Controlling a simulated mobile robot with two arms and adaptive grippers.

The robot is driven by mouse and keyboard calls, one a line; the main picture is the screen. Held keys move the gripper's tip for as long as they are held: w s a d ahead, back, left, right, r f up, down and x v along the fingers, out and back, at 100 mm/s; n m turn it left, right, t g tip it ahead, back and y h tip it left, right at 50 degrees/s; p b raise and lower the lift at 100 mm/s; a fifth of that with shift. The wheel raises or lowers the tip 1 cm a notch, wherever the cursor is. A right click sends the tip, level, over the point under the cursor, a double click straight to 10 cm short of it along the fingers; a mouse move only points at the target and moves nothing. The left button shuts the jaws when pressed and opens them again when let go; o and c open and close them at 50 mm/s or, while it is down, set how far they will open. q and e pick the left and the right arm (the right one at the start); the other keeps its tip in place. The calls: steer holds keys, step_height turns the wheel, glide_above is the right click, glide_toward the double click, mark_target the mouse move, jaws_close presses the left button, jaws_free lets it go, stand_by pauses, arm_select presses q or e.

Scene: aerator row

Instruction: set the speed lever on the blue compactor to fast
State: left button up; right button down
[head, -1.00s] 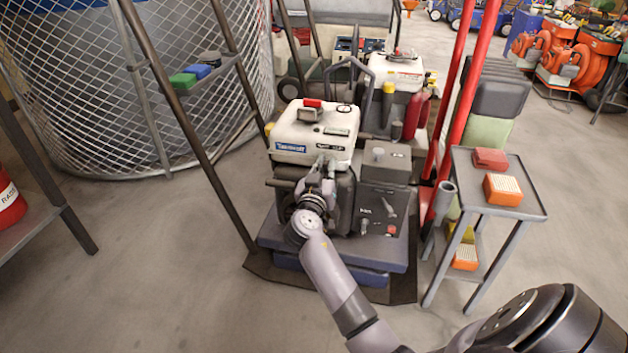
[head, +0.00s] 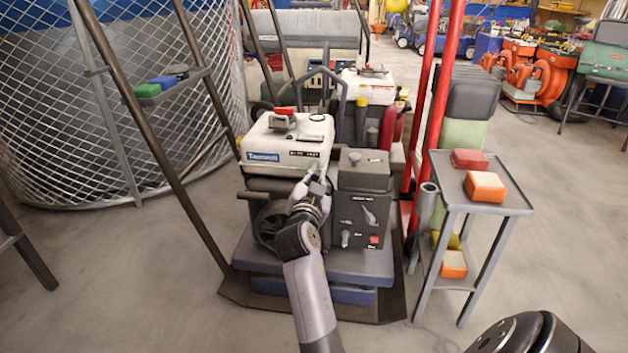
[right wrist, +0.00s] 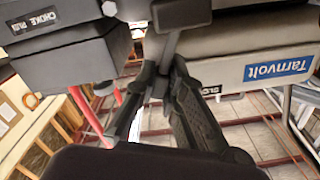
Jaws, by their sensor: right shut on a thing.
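The blue compactor (head: 258,259) stands in the middle of the head view, with a white tank marked Tarnvolt above its blue base. My right gripper (head: 317,174) is in front of the tank's lower right edge, just left of the dark control box. In the right wrist view, my right gripper (right wrist: 164,84) has its fingers together on the dark grey speed lever (right wrist: 171,52). A partly covered label beginning "SLO" is beside the fingers. In the head view the gripper mostly hides the lever. My left gripper is out of view.
The control box (head: 362,188) has a small lever, a knob and a red switch. A grey side table (head: 516,199) with orange-and-white boxes stands at right. A brown sloping handle bar (head: 141,137) and a wire-mesh enclosure (head: 35,123) are at left. Floor at the front left is clear.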

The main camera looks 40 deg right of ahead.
steer(key=shift+f, duration=0.1)
steer(key=c, duration=1.6)
jaws_free()
steer(key=shift+c, duration=0.2)
steer(key=shift+r, duration=0.35)
step_height(320, 180, up, 9)
steer(key=shift+r, duration=0.2)
